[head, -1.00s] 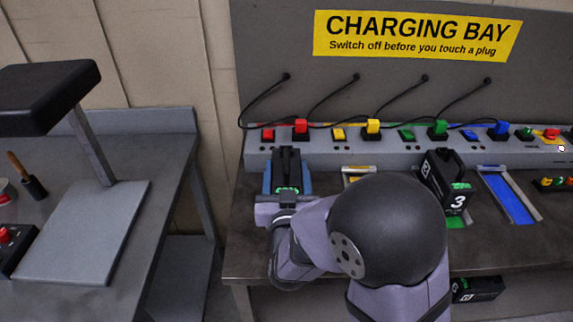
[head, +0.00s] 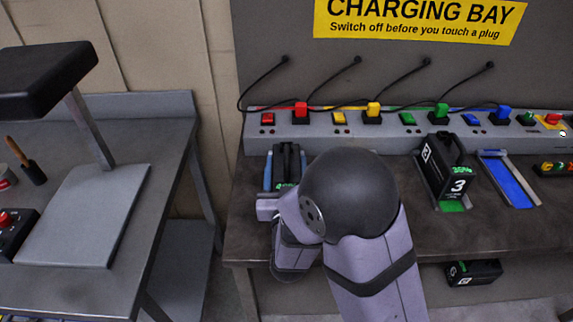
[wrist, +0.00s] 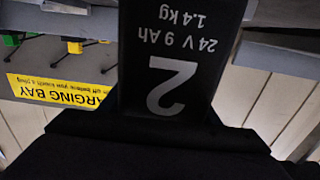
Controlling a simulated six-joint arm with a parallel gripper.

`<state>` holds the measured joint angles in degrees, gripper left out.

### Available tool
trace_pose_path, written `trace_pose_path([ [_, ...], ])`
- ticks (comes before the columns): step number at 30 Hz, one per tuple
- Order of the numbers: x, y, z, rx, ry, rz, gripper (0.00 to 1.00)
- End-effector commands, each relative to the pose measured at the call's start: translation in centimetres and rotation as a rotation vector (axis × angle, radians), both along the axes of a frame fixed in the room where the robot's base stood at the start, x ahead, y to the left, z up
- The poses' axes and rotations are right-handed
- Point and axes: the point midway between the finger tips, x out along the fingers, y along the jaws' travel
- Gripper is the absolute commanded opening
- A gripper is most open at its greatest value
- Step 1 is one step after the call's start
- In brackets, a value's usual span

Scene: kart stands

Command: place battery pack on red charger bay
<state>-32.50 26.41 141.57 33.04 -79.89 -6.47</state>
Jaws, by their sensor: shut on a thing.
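The battery pack (head: 289,163) is a black block with a handle and a small green readout. It stands at the left end of the bench, in front of the red plug (head: 300,112). In the wrist view the same pack (wrist: 178,70) shows an upside-down "2" and "24 V 9 Ah". My gripper (head: 286,172) is shut on it, with bluish pieces along its sides. The red charger bay is hidden beneath the pack and my arm. I cannot tell whether the pack touches the bay.
Another black pack marked 3 (head: 449,168) stands in the green bay. The blue bay (head: 509,182) to its right is empty. My arm hides the yellow bay. The charger strip (head: 385,137) runs along the back. A grey side table (head: 85,215) stands left, across a gap.

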Motion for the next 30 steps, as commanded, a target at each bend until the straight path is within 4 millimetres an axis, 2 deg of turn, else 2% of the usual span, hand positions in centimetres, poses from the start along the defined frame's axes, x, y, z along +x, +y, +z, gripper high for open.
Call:
trace_pose_path([
  [1,0.1,0.1,0.6,0.004,-0.015,0.000,0.00],
  [7,0.1,0.1,0.2,0.004,-0.015,0.000,0.00],
  [8,0.0,0.0,-0.3,0.000,0.000,0.000,0.61],
  [9,0.0,0.0,-0.3,0.000,0.000,0.000,0.70],
  [10,0.0,0.0,-0.3,0.000,0.000,0.000,0.75],
  [23,0.0,0.0,0.1,0.000,0.000,0.000,0.75],
  [30,-2.4,0.1,-0.1,0.000,0.000,0.004,0.75],
])
